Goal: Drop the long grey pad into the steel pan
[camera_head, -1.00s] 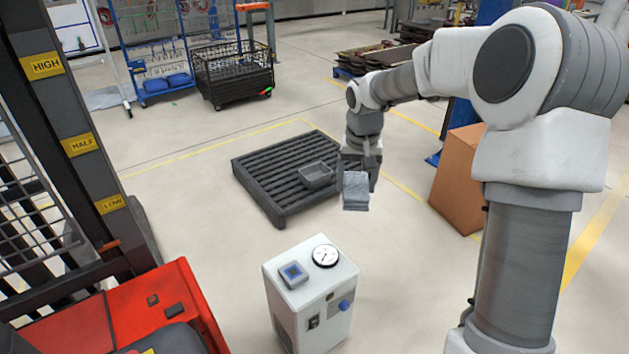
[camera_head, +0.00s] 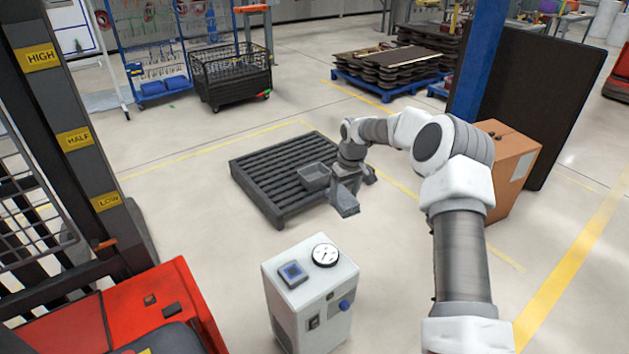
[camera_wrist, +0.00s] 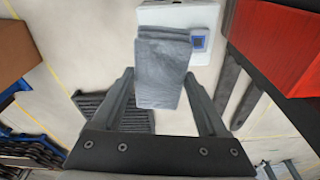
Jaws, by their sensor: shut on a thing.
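The long grey pad (camera_head: 344,201) is held in my gripper (camera_head: 350,185), its free end sticking out toward the front of the head view. In the wrist view the pad (camera_wrist: 162,70) lies between the two fingers of my gripper (camera_wrist: 170,90). The steel pan (camera_head: 314,176) is a small grey open tray on the right part of the dark slatted pallet (camera_head: 262,178). My gripper and the pad are just right of the pan in the head view. The gap in height between them is hard to tell.
A white box-shaped unit with a gauge (camera_head: 312,290) stands in front of the pallet. A red forklift (camera_head: 150,310) is at the left. A cardboard box (camera_head: 508,165) stands to the right, by a blue post (camera_head: 478,60). Floor around the pallet is mostly clear.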

